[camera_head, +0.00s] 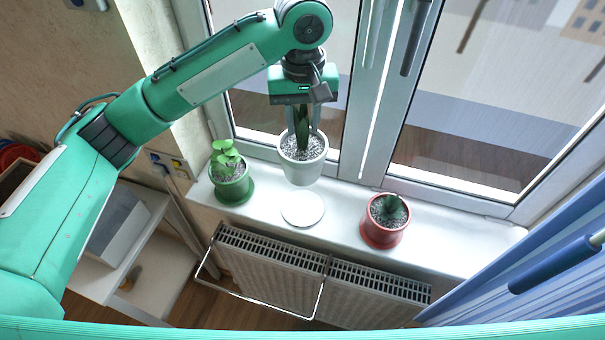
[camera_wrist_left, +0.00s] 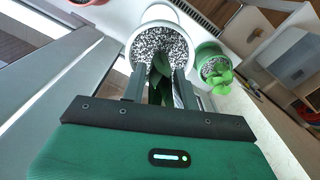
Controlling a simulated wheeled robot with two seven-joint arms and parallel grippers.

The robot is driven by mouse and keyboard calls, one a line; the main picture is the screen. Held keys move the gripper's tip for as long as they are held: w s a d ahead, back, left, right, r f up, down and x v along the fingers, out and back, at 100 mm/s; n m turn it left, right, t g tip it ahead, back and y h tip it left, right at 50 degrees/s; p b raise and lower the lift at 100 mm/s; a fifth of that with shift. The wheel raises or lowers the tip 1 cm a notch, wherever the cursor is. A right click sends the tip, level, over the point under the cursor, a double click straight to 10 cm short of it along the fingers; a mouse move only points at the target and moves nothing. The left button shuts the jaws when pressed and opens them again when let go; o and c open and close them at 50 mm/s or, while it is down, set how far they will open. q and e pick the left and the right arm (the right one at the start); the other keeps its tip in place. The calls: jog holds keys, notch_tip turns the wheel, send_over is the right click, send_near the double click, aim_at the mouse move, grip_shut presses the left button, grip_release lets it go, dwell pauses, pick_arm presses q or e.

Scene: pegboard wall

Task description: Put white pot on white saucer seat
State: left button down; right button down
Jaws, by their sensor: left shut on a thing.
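The white pot (camera_head: 302,170), with grey gravel and a dark green leafy plant, is at the window side of the sill. My left gripper (camera_head: 302,128) comes down from above and is shut on it, its fingers on either side of the plant. In the left wrist view the pot (camera_wrist_left: 188,38) lies just beyond the fingers (camera_wrist_left: 160,85). The white saucer seat (camera_head: 302,208) is a bare round disc on the sill, on the room side of the pot. I cannot tell whether the pot's base touches the sill.
A green pot (camera_head: 233,188) stands left of the white pot, and a red pot (camera_head: 381,236) stands to the right. The window frame (camera_head: 370,110) is close behind. A radiator (camera_head: 270,262) is below the sill's front edge (camera_head: 440,264). A blue curtain (camera_head: 540,255) hangs at right.

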aim_at(302, 156)
pick_arm(q)
notch_tip(302, 156, down, 10)
jog(key=shift+w+f+p, duration=0.1)
jog(key=shift+f+p, duration=0.15)
jog(key=shift+p, duration=0.9)
notch_tip(302, 156, down, 4)
jog(key=shift+f+p, duration=0.25)
jog(key=shift+p, duration=0.35)
jog(key=shift+f, duration=0.25)
jog(key=c, duration=1.1)
grip_release()
jog(key=shift+f, duration=0.15)
jog(key=shift+c, duration=0.2)
jog(key=shift+o, duration=0.4)
